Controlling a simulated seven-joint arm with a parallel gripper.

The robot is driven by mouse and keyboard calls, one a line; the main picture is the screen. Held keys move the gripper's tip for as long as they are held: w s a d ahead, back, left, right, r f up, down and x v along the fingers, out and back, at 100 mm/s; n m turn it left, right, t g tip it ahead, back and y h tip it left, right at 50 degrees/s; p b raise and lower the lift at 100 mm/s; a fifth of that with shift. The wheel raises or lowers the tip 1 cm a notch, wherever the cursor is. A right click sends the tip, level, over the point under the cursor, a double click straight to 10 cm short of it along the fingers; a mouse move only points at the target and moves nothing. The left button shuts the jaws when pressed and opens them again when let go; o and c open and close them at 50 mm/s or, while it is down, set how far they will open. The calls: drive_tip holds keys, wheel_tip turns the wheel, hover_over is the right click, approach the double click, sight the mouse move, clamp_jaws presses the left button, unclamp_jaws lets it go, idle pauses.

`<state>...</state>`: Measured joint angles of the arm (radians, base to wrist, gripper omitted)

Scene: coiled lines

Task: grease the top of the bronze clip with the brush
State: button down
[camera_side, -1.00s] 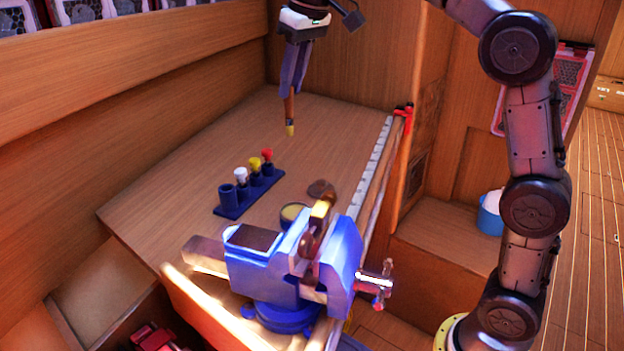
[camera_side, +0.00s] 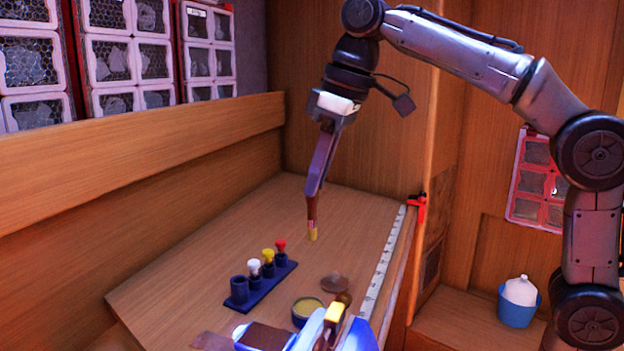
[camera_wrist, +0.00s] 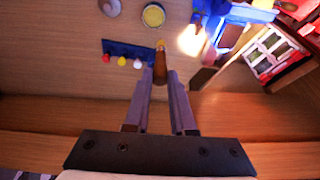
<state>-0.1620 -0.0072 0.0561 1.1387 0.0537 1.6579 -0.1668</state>
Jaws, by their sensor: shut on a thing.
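My gripper (camera_side: 316,190) is shut on the brush (camera_side: 312,224), which has a brown handle and a yellow tip pointing down. The brush hangs above the bench, behind the vise, its tip apart from everything. In the wrist view the brush (camera_wrist: 160,68) sits between the fingers (camera_wrist: 160,80). The bronze clip (camera_side: 334,313), with a bright yellow-gold top, stands at the blue vise (camera_side: 352,338) at the bottom edge; its lower part is cut off. A round tin (camera_side: 306,307) with a yellow fill stands beside the vise; it also shows in the wrist view (camera_wrist: 153,15).
A dark blue rack (camera_side: 262,286) with white, yellow and red-topped pieces stands left of the tin. A brownish disc (camera_side: 334,283) lies behind the tin. A white strip (camera_side: 382,265) runs along the right bench edge, with a red clamp (camera_side: 417,203). The back bench is clear.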

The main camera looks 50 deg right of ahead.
drive_tip(key=s+a+r+n+y, duration=0.1)
drive_tip(key=s+a+r+n, duration=0.4)
drive_tip(key=s+a, duration=0.55)
drive_tip(key=shift+g, duration=0.4)
drive_tip(key=shift+s+d+f, duration=0.2)
drive_tip(key=shift+d+f, duration=0.05)
drive_tip(key=shift+f, duration=0.5)
drive_tip(key=shift+s+d+f, duration=0.2)
drive_tip(key=shift+d+f, duration=0.05)
drive_tip(key=shift+f, duration=0.45)
drive_tip(key=shift+s+d+f, duration=0.2)
drive_tip(key=shift+d+f, duration=0.05)
drive_tip(key=shift+f, duration=0.5)
drive_tip(key=shift+f, duration=0.65)
drive_tip(key=shift+a, duration=0.1)
drive_tip(key=shift+s+a, duration=0.25)
drive_tip(key=shift+a, duration=0.35)
drive_tip(key=shift+a, duration=0.1)
drive_tip(key=shift+s+a, duration=0.2)
drive_tip(key=shift+a, duration=0.2)
